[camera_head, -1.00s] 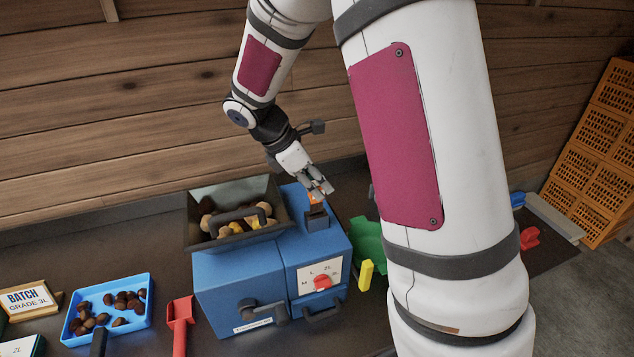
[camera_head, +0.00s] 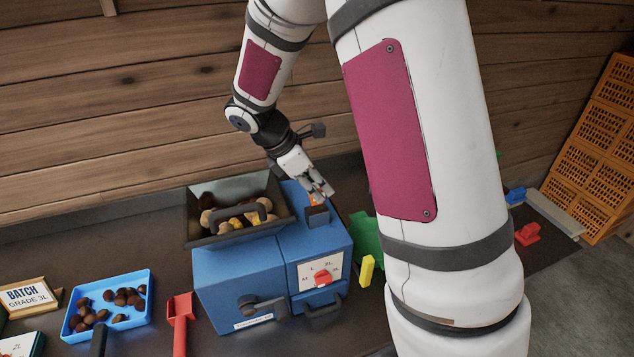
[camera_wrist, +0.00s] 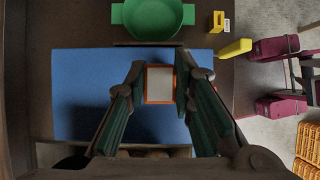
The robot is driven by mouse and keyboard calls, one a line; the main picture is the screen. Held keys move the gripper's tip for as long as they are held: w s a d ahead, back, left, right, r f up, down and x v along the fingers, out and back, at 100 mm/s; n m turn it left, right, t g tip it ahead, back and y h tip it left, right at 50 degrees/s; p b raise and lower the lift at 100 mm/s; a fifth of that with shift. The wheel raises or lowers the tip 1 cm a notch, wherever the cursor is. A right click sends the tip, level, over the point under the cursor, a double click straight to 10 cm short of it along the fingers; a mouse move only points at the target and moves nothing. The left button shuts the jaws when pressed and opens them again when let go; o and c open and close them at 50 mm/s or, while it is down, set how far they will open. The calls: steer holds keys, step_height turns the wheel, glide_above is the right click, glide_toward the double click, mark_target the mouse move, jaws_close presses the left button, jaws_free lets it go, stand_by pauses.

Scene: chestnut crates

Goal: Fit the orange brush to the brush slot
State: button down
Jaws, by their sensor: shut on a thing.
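My gripper (camera_head: 320,190) is over the top of the blue machine (camera_head: 238,280), at its back right. It is shut on the orange brush (camera_head: 313,199), of which only a small orange part shows below the fingers. In the wrist view the brush (camera_wrist: 159,84) is an orange-edged square with a pale middle, between both fingertips. A dark upright block (camera_head: 317,216), which looks like the brush slot, stands on the machine right below the brush. I cannot tell whether the brush is inside it or just above or behind it.
A hopper (camera_head: 205,240) of chestnuts is left of my gripper. A red dial (camera_head: 322,277) and black handles are on the machine's front. A green bowl (camera_wrist: 153,18) and yellow block (camera_head: 367,270) lie to its right. A blue tray (camera_head: 80,330) and red scoop (camera_head: 180,309) lie left.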

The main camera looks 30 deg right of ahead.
steer(key=shift+f+b, duration=0.3)
steer(key=shift+f, duration=1.25)
steer(key=c, duration=1.3)
jaws_free()
steer(key=v, duration=1.2)
